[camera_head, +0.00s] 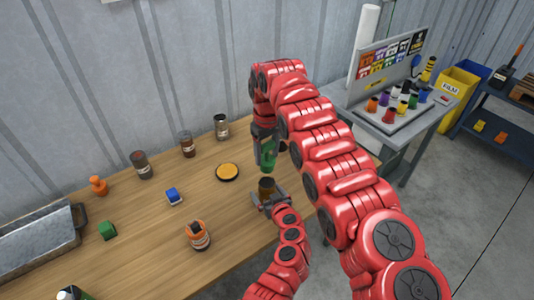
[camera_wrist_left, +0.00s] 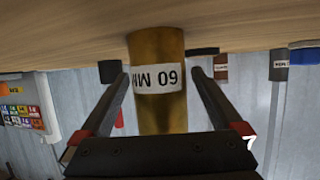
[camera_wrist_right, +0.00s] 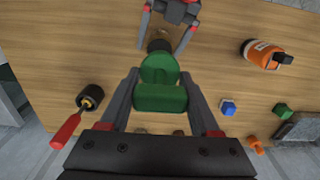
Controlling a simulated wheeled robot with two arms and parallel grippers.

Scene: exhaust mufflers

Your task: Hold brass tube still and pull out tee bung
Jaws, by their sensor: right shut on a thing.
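The brass tube (camera_head: 266,187) stands upright on the wooden table. In the left wrist view the tube (camera_wrist_left: 158,105) carries a white "60 MM" label and appears upside down. My left gripper (camera_head: 269,201) is around the tube, a finger on each side, with narrow gaps showing. My right gripper (camera_head: 266,138) is above the tube, shut on the green tee bung (camera_head: 268,155). In the right wrist view the bung (camera_wrist_right: 160,97) is between the fingers, in front of the tube (camera_wrist_right: 159,45). In the head view the bung's lower end looks apart from the tube's top.
A yellow-topped disc (camera_head: 227,172), an orange bottle (camera_head: 199,237), a blue block (camera_head: 173,197) and several jars share the table. A metal tray (camera_head: 40,240) is at the left. A red-handled tool (camera_wrist_right: 68,130) shows in the right wrist view. A side table (camera_head: 400,120) holds coloured bungs.

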